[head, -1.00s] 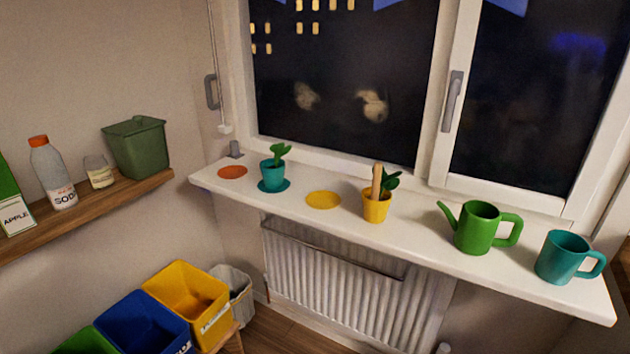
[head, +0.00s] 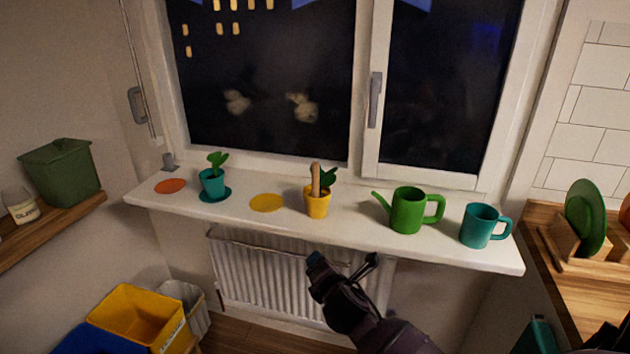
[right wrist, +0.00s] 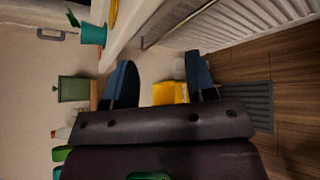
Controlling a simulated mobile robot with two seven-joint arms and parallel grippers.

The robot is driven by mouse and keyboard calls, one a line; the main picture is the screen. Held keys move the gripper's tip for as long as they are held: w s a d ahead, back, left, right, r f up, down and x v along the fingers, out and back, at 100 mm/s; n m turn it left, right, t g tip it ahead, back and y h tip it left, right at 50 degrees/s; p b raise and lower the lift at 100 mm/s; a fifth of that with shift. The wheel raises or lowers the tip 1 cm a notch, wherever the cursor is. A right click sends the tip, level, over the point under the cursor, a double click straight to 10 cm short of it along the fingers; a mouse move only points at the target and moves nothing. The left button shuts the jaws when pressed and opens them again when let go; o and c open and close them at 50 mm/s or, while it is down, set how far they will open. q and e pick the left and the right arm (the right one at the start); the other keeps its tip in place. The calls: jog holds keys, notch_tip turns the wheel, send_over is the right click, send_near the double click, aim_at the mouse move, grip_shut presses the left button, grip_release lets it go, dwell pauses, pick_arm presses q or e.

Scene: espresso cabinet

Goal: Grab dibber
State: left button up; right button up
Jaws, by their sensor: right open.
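The dibber, a light wooden stick (head: 316,178), stands upright in a yellow pot (head: 318,206) on the white windowsill, beside a small green plant (head: 329,177). My right gripper (head: 344,262) is open and empty. In the head view it shows below the sill's front edge, in front of the radiator, under the yellow pot and apart from it. In the right wrist view its two blue-grey fingers (right wrist: 160,80) are spread with nothing between them; I cannot make out the dibber there. My left gripper is not in view.
The sill (head: 350,228) also holds a teal pot (head: 212,184) with a plant, orange (head: 170,186) and yellow (head: 266,203) discs, a green watering can (head: 407,211) and a teal mug (head: 479,228). The radiator (head: 262,275) is below. Bins (head: 137,315) stand at lower left.

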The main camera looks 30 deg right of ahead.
aim_at(315, 165)
jog(key=w+d+r+n+h, duration=0.1)
jog(key=w+d+r+n, duration=0.1)
jog(key=w+r, duration=0.2)
jog(key=w+d+r+n+t+h, duration=0.1)
jog(key=w+d+r+n+h, duration=0.1)
jog(key=r, duration=0.5)
jog(key=w+d+r+n+h+p, duration=0.1)
jog(key=w+d+r+n, duration=0.1)
jog(key=w+r+n, duration=0.2)
jog(key=shift+w+d+r+h, duration=0.2)
jog(key=shift+w+r, duration=0.25)
jog(key=shift+w, duration=0.25)
jog(key=shift+w+d+r+h, duration=0.1)
jog(key=shift+w+r+h, duration=0.1)
jog(key=shift+w+r, duration=0.4)
jog(key=shift+x, duration=2.8)
jog(key=shift+r, duration=0.2)
grip_shut()
